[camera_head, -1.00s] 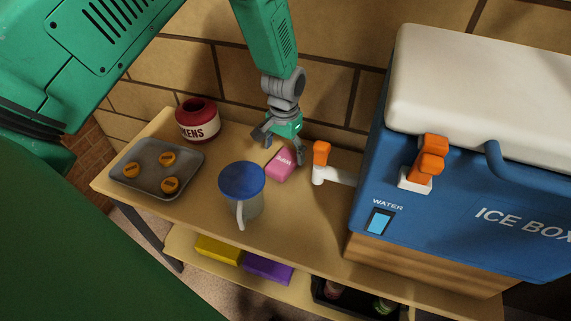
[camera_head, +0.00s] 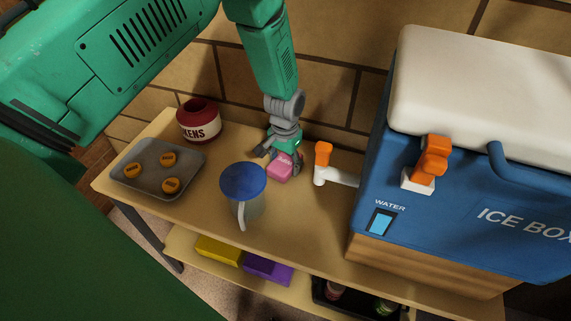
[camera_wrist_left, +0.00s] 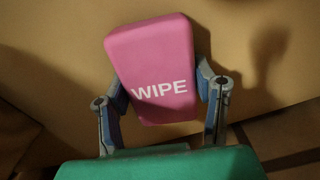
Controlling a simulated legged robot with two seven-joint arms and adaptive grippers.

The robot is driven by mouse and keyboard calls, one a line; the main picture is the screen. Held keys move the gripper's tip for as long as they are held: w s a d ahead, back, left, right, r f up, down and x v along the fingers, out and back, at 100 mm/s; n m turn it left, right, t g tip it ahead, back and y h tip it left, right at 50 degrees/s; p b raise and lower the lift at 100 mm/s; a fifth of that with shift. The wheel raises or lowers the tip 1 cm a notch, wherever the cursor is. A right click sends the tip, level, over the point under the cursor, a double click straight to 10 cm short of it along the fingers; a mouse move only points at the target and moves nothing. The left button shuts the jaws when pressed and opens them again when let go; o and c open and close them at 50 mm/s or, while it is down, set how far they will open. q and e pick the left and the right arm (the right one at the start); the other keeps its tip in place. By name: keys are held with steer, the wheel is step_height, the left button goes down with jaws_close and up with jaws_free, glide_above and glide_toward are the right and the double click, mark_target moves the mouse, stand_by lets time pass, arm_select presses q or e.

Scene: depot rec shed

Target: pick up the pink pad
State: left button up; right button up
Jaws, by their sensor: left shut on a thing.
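The pink pad (camera_head: 280,171) is on the wooden tabletop, between the blue-lidded jug and the white tap. My left gripper (camera_head: 284,160) reaches down over it from the back, shut on the pad with a finger at each side. In the left wrist view the pad (camera_wrist_left: 153,68), marked WIPE, fills the space between the two fingers (camera_wrist_left: 162,95). I cannot tell whether the pad's underside touches the table. My right gripper is in neither view.
A jug with a blue lid (camera_head: 242,181) stands just left of the pad. A white tap with an orange handle (camera_head: 322,163) is close on the right, on the blue ice box (camera_head: 460,205). A red jar (camera_head: 198,121) and a grey tray (camera_head: 136,183) with orange tokens are at left.

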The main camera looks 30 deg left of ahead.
mark_target(285, 161)
arm_select(q)
step_height(285, 161, up, 10)
steer(key=shift+r, duration=0.1)
steer(key=o, duration=0.6)
steer(key=shift+c, duration=0.2)
steer(key=shift+p, duration=0.3)
steer(key=c, duration=0.4)
